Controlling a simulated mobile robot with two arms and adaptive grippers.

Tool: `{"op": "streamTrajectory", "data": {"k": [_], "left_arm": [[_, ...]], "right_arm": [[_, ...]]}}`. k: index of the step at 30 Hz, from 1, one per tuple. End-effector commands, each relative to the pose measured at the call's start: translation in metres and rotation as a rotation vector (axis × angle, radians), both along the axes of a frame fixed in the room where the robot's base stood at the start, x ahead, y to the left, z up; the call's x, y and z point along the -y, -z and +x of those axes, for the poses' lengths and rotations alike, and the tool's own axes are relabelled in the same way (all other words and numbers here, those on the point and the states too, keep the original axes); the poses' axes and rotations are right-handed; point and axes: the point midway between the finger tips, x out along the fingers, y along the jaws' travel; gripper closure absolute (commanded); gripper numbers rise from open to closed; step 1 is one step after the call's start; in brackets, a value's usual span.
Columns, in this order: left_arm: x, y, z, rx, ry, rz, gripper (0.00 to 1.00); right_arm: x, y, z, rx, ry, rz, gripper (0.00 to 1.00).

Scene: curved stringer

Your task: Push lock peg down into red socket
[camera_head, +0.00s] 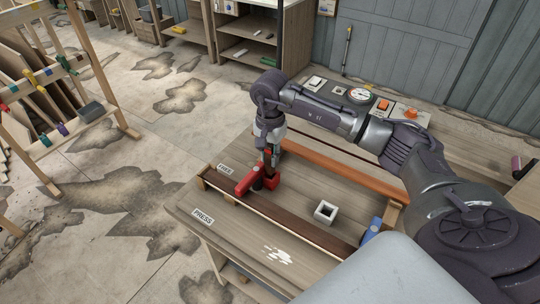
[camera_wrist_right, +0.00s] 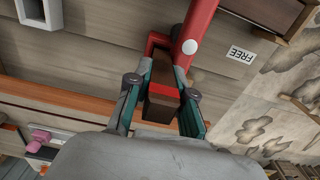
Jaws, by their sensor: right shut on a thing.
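My right gripper (camera_head: 269,154) points down over the bench near its left end, just above a red fixture (camera_head: 247,183). In the right wrist view the gripper (camera_wrist_right: 163,98) is shut on a dark brown peg (camera_wrist_right: 160,108) with a red band, held between its teal finger pads. The peg's far end reaches the red fixture, a red bar (camera_wrist_right: 196,28) with a red bracket beside it, probably the red socket. How deep the peg sits is hidden by the fingers and the fixture. My left gripper is in neither view.
A white square block with a hole (camera_head: 325,212) stands on the bench, with a blue part (camera_head: 372,230) to its right. A long dark strip (camera_head: 290,222) and an orange-brown strip (camera_head: 345,172) run along the bench. A gauge and switches (camera_head: 360,95) are at the back.

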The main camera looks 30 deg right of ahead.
Motion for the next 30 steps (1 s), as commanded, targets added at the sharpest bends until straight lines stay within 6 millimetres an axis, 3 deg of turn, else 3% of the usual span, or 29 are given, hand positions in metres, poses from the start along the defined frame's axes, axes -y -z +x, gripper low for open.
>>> {"op": "streamTrajectory", "data": {"k": [30], "left_arm": [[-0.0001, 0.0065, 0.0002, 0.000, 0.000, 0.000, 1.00]], "right_arm": [[-0.0003, 0.0030, -0.0001, 0.000, -0.001, 0.000, 1.00]]}}
